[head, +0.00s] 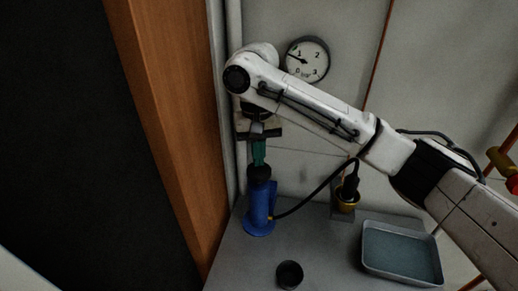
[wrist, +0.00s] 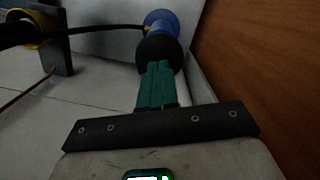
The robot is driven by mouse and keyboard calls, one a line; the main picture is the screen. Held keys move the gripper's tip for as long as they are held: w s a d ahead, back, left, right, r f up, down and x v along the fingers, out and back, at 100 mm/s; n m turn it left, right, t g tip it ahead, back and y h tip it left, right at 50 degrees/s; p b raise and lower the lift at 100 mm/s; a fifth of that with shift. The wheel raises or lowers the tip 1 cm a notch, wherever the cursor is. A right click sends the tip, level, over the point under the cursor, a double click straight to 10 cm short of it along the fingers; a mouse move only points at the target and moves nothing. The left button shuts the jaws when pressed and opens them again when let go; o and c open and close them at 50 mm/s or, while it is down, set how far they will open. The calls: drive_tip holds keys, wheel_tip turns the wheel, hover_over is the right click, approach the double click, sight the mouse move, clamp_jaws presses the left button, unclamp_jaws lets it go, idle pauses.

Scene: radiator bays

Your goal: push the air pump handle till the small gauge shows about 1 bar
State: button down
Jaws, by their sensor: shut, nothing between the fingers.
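The blue air pump (head: 259,205) stands upright on the grey bench near the wooden panel. Its black handle knob (head: 260,172) is on top and also shows in the wrist view (wrist: 160,51). My gripper (head: 259,162) points down with its green fingers right above the knob. In the wrist view the fingers (wrist: 159,65) are shut and empty, their tips at the knob; I cannot tell whether they press on it. The small round gauge (head: 307,61) is on the wall. Its needle points left and slightly up, around the 1 mark; the exact reading is too small to tell.
A black hose (head: 318,191) runs from the pump to a yellow-and-black fitting (head: 347,190). A small dark cup (head: 289,274) and a grey tray (head: 402,254) are on the bench. The wooden panel (head: 165,110) stands close on the left.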

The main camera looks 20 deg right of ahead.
drive_tip(key=shift+w+d+r+p, duration=0.1)
drive_tip(key=shift+w+r+p, duration=0.4)
drive_tip(key=shift+w+p, duration=0.4)
drive_tip(key=shift+w+d, duration=0.2)
drive_tip(key=shift+w, duration=0.35)
wheel_tip(320, 180, up, 11)
drive_tip(key=w, duration=0.1)
drive_tip(key=shift+d+f, duration=0.1)
idle(1.3)
